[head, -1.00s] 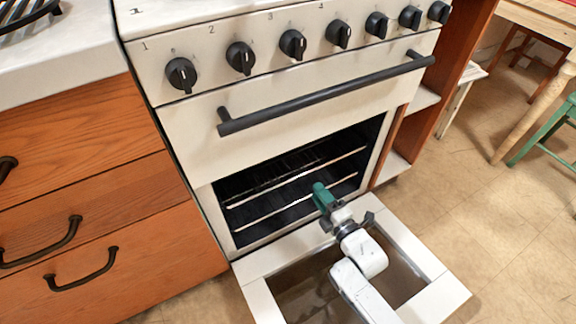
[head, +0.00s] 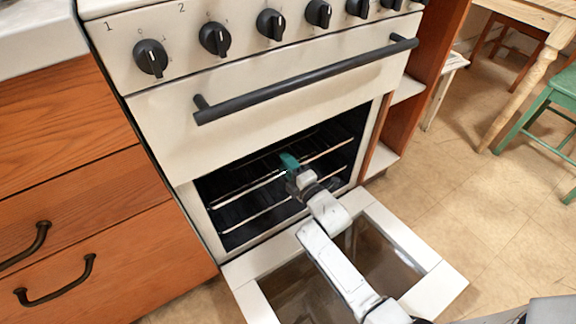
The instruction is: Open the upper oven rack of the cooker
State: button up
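The cooker (head: 200,118) is cream-white, and its oven door (head: 435,290) lies folded down towards me. Inside the dark oven, the upper rack (head: 249,186) shows as a pale bar with wires behind it. A second, lower rack (head: 253,216) shows beneath it. My gripper (head: 289,163), with green fingertips, is inside the oven opening at the height of the upper rack, overlapping its front bar in the picture. I cannot tell whether it touches the bar, or whether the fingers are open or shut.
A dark handle bar (head: 305,80) crosses the panel above the opening, below a row of black knobs (head: 214,38). Wooden drawers (head: 85,215) stand close on the left. A green chair (head: 545,115) and a wooden table (head: 535,50) stand at right, with open floor (head: 485,200) before them.

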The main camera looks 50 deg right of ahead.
grip_shut()
dwell(0.6)
jog(key=p+v, duration=0.5)
jog(key=v, duration=2)
jog(key=shift+s, duration=0.15)
grip_release()
jog(key=shift+r, duration=0.1)
